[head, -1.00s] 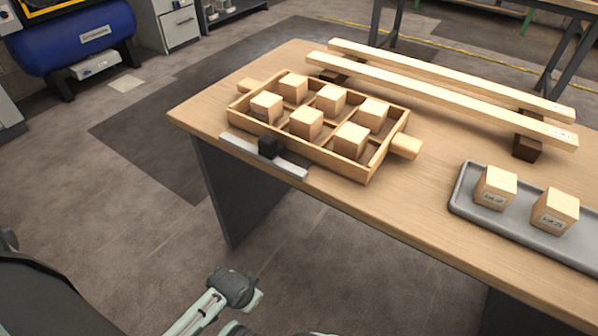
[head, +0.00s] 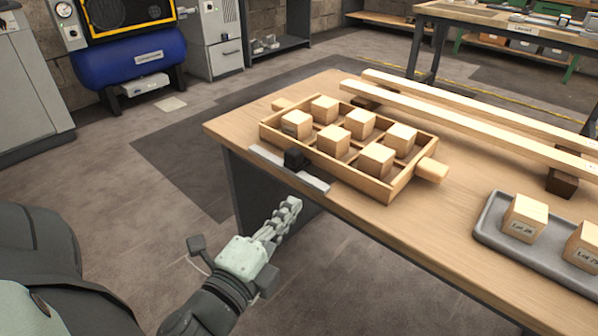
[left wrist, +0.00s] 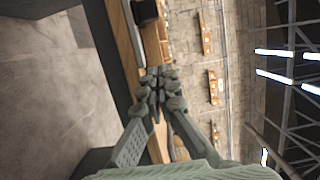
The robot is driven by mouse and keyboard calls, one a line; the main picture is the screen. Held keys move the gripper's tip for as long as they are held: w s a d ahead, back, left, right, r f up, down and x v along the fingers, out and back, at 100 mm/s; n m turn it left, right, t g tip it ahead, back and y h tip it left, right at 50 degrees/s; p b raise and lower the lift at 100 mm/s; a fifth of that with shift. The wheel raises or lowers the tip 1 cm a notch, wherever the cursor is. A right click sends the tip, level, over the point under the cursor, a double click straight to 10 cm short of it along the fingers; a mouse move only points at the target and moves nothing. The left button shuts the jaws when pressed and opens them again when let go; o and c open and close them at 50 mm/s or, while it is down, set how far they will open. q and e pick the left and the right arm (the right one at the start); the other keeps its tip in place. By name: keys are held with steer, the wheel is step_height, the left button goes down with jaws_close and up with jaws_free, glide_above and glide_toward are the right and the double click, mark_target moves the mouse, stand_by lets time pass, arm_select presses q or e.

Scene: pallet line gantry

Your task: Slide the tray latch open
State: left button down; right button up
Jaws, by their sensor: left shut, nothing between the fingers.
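The tray latch is a black knob (head: 294,158) on a light metal rail (head: 264,158) along the near side of the wooden tray (head: 340,171), at the table's front edge. The knob stands near the middle of the rail. My left gripper (head: 292,203) is shut and empty, in front of the table edge and apart from the knob. In the left wrist view its fingers (left wrist: 158,84) are together, with the black knob (left wrist: 146,12) beyond them at the top. My right gripper is not in view.
The tray holds several wooden blocks (head: 333,140) in compartments. Two long wooden beams (head: 470,123) rest on dark supports behind it. A grey tray (head: 487,232) with labelled blocks stands at right on the wooden table (head: 236,124). The floor at left is clear.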

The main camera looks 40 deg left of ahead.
mark_target(299, 170)
arm_select(q)
steer(key=w+p, duration=0.1)
steer(key=w, duration=0.2)
steer(key=w+a+p, duration=0.1)
steer(key=w, duration=0.2)
steer(key=w+p, duration=0.1)
steer(key=w, duration=0.2)
steer(key=shift+w+a+r, duration=0.15)
steer(key=shift+a, duration=0.1)
steer(key=a, duration=0.3)
steer(key=shift+w, duration=0.4)
steer(key=shift+a+f, duration=0.2)
steer(key=shift+a, duration=0.35)
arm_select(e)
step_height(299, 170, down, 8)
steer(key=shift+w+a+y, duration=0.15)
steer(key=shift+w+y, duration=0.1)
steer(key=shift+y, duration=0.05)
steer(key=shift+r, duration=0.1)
